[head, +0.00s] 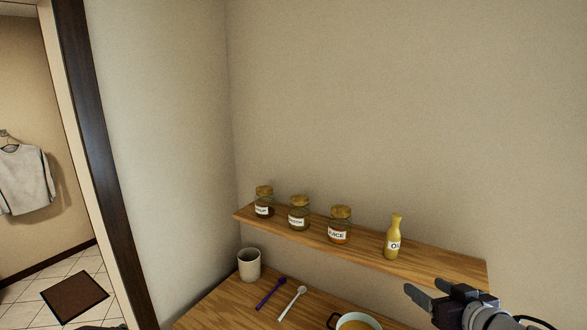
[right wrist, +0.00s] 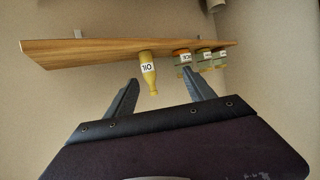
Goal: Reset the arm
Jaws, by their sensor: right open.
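My right gripper (head: 428,290) is at the lower right of the head view, in front of the wooden shelf. In the right wrist view its two fingers (right wrist: 162,95) are spread apart with nothing between them. A yellow oil bottle (head: 394,238) stands upright on the shelf, apart from the gripper. The bottle also shows in the right wrist view (right wrist: 148,74), beyond the fingers and upside down in that picture. My left gripper is not in the head view.
The shelf (head: 450,267) also holds several labelled jars (head: 299,214). Below, the wooden counter (head: 225,305) bears a beige cup (head: 249,264), a purple spoon (head: 270,294), a white spoon (head: 292,303) and a pot (head: 357,322). A doorway is at the left.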

